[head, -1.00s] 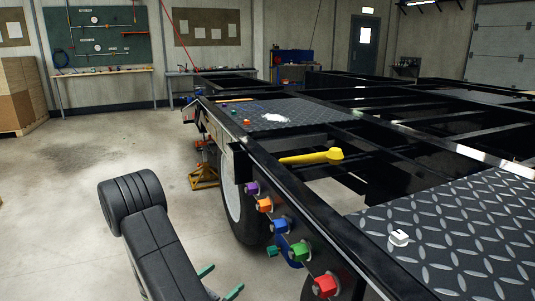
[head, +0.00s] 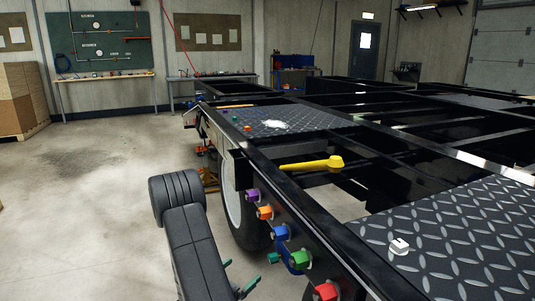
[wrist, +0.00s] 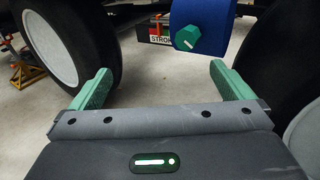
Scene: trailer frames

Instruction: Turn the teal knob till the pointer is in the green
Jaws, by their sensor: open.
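The teal knob (wrist: 187,38) shows in the wrist view as a faceted knob with a pale line on its face. It sits on the lower part of a blue bracket (wrist: 216,22), ahead of my gripper and right of the middle. In the head view the knob (head: 273,257) juts left from the blue bracket below the dark rail. My gripper (wrist: 161,74) is open, its two green fingers wide apart with nothing between them. In the head view my gripper (head: 240,275) is left of the knob and apart from it. I cannot make out a green zone or a gauge pointer.
Purple (head: 252,195), orange (head: 265,212), blue (head: 281,232), green (head: 300,259) and red (head: 326,291) fittings line the rail (head: 290,205). A wheel (wrist: 68,45) stands left in the wrist view. Open floor (head: 100,220) is at left.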

